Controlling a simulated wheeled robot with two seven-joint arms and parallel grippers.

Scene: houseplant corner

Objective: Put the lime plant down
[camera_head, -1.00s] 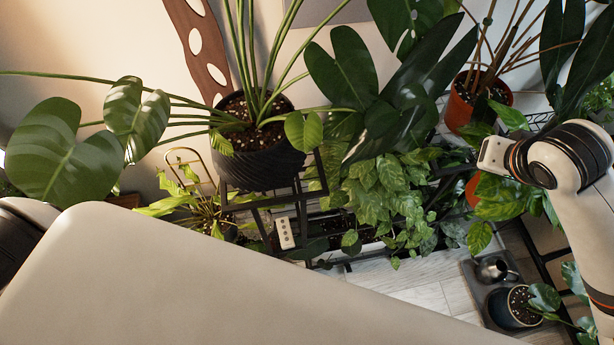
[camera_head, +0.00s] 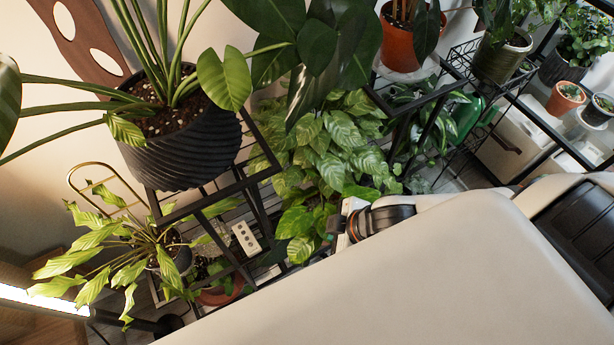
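A plant with bright yellow-green leaves (camera_head: 97,247), which looks like the lime plant, is at the lower left. Its dark pot (camera_head: 180,258) is partly hidden by its leaves, beside the black metal stand. I see no gripper touching it. My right gripper (camera_head: 340,226) shows only in part at the middle, at the end of an arm with a black and orange wrist, against green leaves. Its fingers are too small and hidden to tell whether they are open or hold anything. My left gripper is not in view.
A large plant in a black ribbed pot (camera_head: 184,142) stands on the black metal stand (camera_head: 232,187). A terracotta pot (camera_head: 408,45) is at the upper middle. Small pots (camera_head: 565,97) stand at the upper right. My pale arm link covers the lower right.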

